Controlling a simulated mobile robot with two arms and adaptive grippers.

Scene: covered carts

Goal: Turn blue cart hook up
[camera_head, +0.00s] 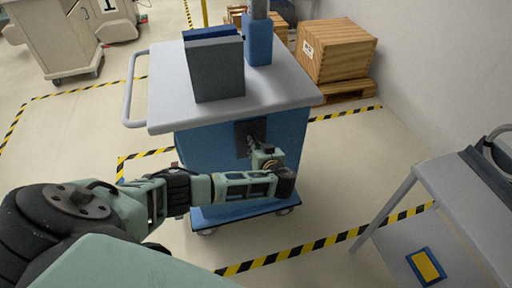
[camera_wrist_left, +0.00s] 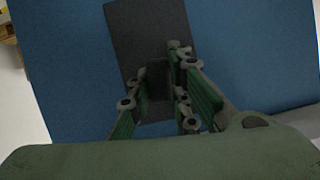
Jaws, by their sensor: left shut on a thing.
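The blue cart (camera_head: 225,151) stands in front of me with a grey top. A dark plate (camera_head: 241,128) is set on its near side, and it also fills the upper middle of the left wrist view (camera_wrist_left: 122,24). My left gripper (camera_head: 252,146) reaches to this plate from below, and its fingers show in the left wrist view (camera_wrist_left: 162,85). The fingers are close together on a small dark part at the plate, likely the hook. My right gripper is not in view.
A grey box (camera_head: 216,70) and a blue post (camera_head: 258,42) stand on the cart top. Wooden crates (camera_head: 336,50) are behind it, by the wall. A grey table (camera_head: 450,190) is at the right. Yellow-black tape marks the open floor around the cart.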

